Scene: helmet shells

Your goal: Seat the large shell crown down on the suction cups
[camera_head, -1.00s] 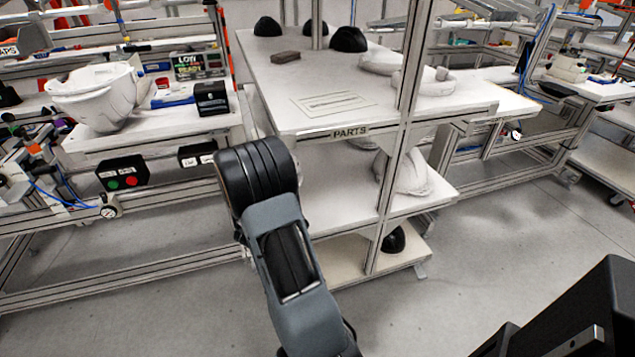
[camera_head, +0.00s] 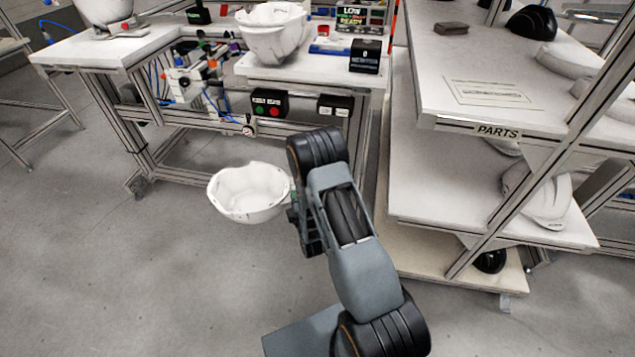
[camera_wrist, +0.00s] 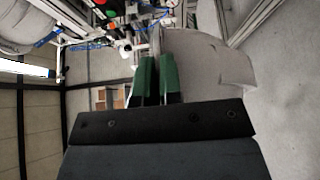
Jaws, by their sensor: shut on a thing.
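A large white helmet shell (camera_head: 248,192) hangs over the floor left of my arm in the head view, its hollow side up and crown down. My gripper (camera_head: 294,208) is shut on its right rim. In the wrist view, the green-padded fingers of my gripper (camera_wrist: 157,65) pinch the rim, and the shell (camera_wrist: 208,68) extends to the right. I cannot make out the suction cups clearly. A cluster of small coloured fittings with blue tubes (camera_head: 190,78) stands at the workbench's front, left of centre.
The workbench (camera_head: 255,72) ahead bears another white shell (camera_head: 270,38), hollow up, a black box (camera_head: 365,56) and a button box (camera_head: 269,103). One more white shell (camera_head: 103,10) stands at far left. The PARTS rack (camera_head: 455,123) is close on the right. Floor at left is clear.

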